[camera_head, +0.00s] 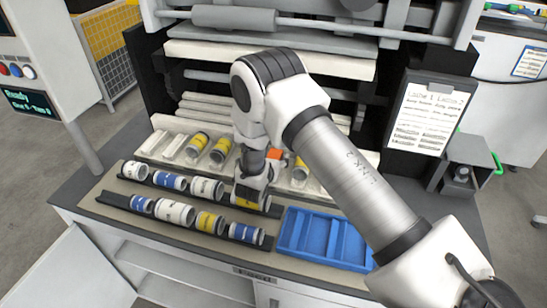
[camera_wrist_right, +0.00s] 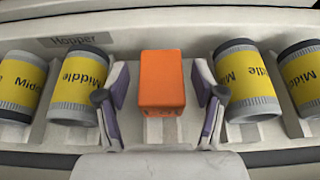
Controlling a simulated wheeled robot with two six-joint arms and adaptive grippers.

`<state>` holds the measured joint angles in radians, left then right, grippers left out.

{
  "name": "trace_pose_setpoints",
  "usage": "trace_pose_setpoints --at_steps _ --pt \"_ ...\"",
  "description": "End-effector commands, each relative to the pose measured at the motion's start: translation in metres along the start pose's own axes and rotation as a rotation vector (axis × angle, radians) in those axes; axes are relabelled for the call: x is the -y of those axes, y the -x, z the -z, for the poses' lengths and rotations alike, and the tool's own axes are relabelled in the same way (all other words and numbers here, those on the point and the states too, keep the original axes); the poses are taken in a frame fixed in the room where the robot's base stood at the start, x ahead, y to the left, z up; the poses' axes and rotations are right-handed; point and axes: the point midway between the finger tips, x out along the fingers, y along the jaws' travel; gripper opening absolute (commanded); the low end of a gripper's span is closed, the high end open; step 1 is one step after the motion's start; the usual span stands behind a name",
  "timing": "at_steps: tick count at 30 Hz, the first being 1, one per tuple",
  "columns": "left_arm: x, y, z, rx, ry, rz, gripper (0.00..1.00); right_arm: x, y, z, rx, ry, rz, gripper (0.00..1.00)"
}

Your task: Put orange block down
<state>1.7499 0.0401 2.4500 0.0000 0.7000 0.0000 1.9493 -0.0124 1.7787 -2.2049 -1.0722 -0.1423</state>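An orange block (camera_wrist_right: 162,78) sits in a slot of the pale hopper (camera_wrist_right: 30,132), between yellow cylinders marked "Middle". My right gripper (camera_wrist_right: 161,92) is open, with one purple-padded finger on each side of the block and a visible gap on both sides. In the head view, a bit of the orange block (camera_head: 275,154) shows beside my right gripper (camera_head: 256,172), which hides the rest of it. My left gripper is not in view.
Two dark racks (camera_head: 115,203) in front hold white, blue and yellow cylinders. A blue divided tray (camera_head: 325,236) stands to their right, with nothing seen in it. Yellow cylinders (camera_head: 221,150) lie in the hopper. A paper sign (camera_head: 426,118) stands at the right.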

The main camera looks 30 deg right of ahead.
Motion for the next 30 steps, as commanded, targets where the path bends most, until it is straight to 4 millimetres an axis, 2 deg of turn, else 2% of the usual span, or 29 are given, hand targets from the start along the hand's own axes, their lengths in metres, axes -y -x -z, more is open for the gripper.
trace_pose_setpoints --at_steps 5,8,11,18,21,25,30 --pt "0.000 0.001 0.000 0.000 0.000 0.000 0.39 0.000 0.000 -0.001 0.000 0.000 0.000 0.68" --pt "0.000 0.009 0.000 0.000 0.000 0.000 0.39 0.000 0.004 -0.007 0.000 0.000 0.000 0.68" --pt "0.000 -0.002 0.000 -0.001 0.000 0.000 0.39 -0.002 0.020 -0.002 0.000 0.002 -0.003 0.68" --pt "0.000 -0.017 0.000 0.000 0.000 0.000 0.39 -0.002 0.083 -0.002 0.004 0.005 -0.006 0.68" --pt "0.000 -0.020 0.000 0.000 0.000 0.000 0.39 -0.002 0.104 -0.003 0.003 0.003 -0.004 0.68" --pt "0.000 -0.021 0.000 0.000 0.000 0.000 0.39 0.000 0.119 -0.003 0.001 0.002 -0.001 0.68" --pt "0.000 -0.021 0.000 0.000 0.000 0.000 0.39 0.000 0.122 -0.004 0.000 0.000 0.000 0.68"
